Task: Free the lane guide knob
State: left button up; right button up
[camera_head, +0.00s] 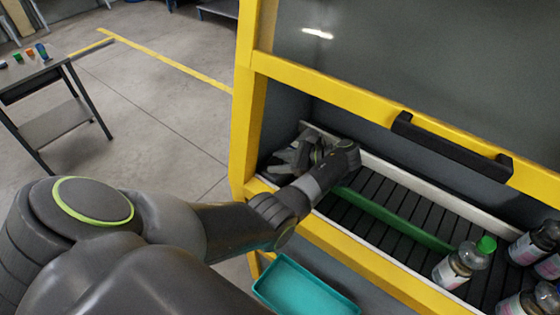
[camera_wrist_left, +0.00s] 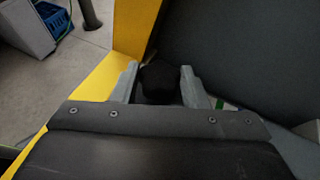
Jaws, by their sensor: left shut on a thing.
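My left gripper (camera_head: 290,158) reaches into the left end of the yellow-framed machine, above the conveyor lane. In the left wrist view its two grey fingers (camera_wrist_left: 158,84) are shut on a black knob (camera_wrist_left: 160,78), the lane guide knob. In the head view the knob is hidden by my gripper and wrist. The green lane guide (camera_head: 400,218) runs along the dark slatted conveyor (camera_head: 430,207), from beneath my wrist towards a bottle. My right gripper is in neither view.
A clear bottle with a green cap (camera_head: 462,265) stands on the conveyor, with several more bottles (camera_head: 535,243) at the right. A raised cover with a black handle (camera_head: 452,146) hangs above. A teal tray (camera_head: 303,287) sits below the front edge. The yellow post (camera_head: 247,125) is close left of my gripper.

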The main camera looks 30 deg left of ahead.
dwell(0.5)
pick_arm(q)
jog(key=o, duration=1)
